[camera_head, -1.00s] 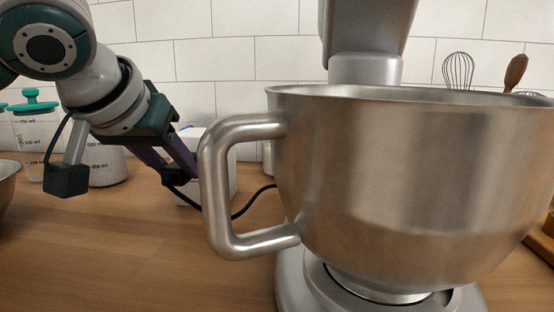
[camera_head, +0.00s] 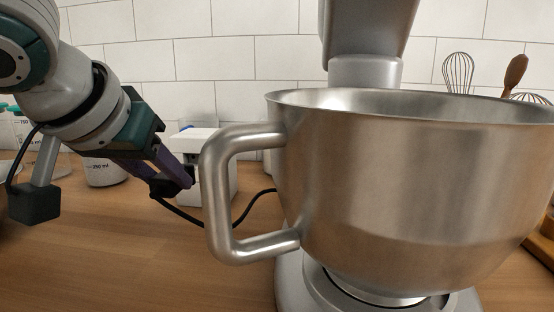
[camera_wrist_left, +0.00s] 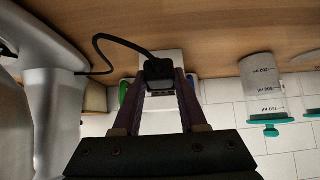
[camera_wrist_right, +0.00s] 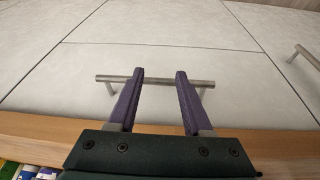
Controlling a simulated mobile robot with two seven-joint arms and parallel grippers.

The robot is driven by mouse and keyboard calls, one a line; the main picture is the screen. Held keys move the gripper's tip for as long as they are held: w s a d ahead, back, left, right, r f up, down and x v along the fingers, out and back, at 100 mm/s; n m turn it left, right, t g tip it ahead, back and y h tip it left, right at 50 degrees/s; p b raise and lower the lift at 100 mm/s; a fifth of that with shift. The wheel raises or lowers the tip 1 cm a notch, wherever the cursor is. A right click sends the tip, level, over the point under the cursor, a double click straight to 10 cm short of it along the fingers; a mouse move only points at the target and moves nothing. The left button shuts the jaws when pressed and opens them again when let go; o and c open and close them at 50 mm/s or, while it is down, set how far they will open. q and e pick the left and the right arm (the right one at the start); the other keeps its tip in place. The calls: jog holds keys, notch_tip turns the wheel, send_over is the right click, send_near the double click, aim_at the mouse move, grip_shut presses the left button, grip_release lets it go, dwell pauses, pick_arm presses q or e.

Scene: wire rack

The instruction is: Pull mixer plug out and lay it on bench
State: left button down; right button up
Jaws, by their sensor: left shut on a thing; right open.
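The black mixer plug (camera_head: 163,187) is between the fingertips of my left gripper (camera_head: 178,182), at the left front of the white socket box (camera_head: 221,186). In the left wrist view the plug (camera_wrist_left: 158,69) sits between the shut fingers, with the box (camera_wrist_left: 160,122) behind it. The plug appears apart from the box, but the fingers partly hide that side. Its black cord (camera_head: 181,216) hangs low and passes behind the bowl handle to the mixer (camera_head: 366,68). My right gripper (camera_wrist_right: 160,75) is open and empty in the right wrist view; it is out of the head view.
The large steel bowl (camera_head: 410,190) and its handle fill the right side. Measuring jars (camera_head: 103,172) stand at the back left. The wooden bench (camera_head: 130,260) is clear at front left. A bar handle (camera_wrist_right: 155,80) on a pale panel lies beyond my right fingers.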

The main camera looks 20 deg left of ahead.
aim_at(160, 192)
pick_arm(q)
jog(key=shift+s, duration=0.1)
jog(key=shift+s+d+p, duration=0.2)
jog(key=shift+s+p, duration=0.05)
jog(key=shift+s, duration=0.45)
jog(key=shift+s+d+p, duration=0.15)
jog(key=shift+s+p, duration=0.05)
jog(key=shift+s, duration=0.5)
